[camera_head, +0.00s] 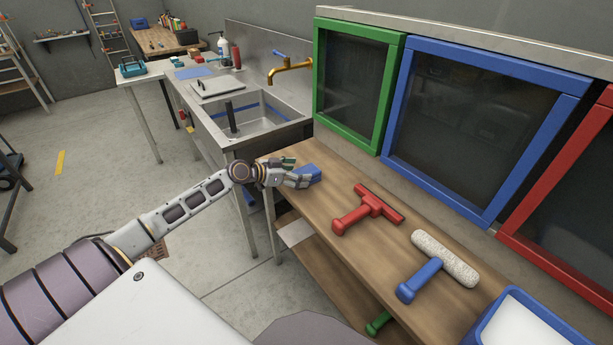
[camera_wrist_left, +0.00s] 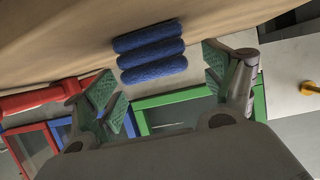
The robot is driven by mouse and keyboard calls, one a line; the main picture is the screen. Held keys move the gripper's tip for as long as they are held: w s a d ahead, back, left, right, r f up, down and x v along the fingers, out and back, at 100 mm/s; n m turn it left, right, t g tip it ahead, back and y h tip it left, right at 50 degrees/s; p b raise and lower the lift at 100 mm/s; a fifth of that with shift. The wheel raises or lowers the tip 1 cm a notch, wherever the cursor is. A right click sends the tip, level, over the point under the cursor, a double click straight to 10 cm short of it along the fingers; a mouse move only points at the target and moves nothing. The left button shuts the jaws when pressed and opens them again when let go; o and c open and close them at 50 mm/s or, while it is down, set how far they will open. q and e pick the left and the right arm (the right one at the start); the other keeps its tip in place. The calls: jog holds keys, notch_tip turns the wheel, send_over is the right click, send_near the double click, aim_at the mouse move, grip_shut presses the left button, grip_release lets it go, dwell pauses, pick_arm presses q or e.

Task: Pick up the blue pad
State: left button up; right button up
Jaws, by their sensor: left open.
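The blue pad (camera_head: 308,173) lies on the wooden bench near its far left end. In the left wrist view the blue pad (camera_wrist_left: 151,52) shows as several ribbed blue rolls side by side. My left gripper (camera_head: 290,177) is at the pad in the head view, coming from the left. In the wrist view its two green-padded fingers (camera_wrist_left: 165,90) are spread, one on each side of the pad, with gaps between. It holds nothing. My right gripper is not in view.
On the bench are a red squeegee (camera_head: 368,209), a white roller with blue handle (camera_head: 444,258) and a blue tray (camera_head: 490,318). Green, blue and red framed panels (camera_head: 398,95) stand behind. A metal sink (camera_head: 250,118) is beyond the bench's left end.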

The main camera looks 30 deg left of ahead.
aim_at(303, 172)
pick_arm(q)
jog(key=shift+x, duration=1.7)
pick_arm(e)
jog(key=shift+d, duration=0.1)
pick_arm(q)
jog(key=c, duration=1.1)
jog(key=shift+r, duration=0.9)
notch_tip(303, 172, up, 7)
jog(key=shift+f+p, duration=0.1)
jog(key=shift+p, duration=0.45)
jog(key=shift+r, duration=0.7)
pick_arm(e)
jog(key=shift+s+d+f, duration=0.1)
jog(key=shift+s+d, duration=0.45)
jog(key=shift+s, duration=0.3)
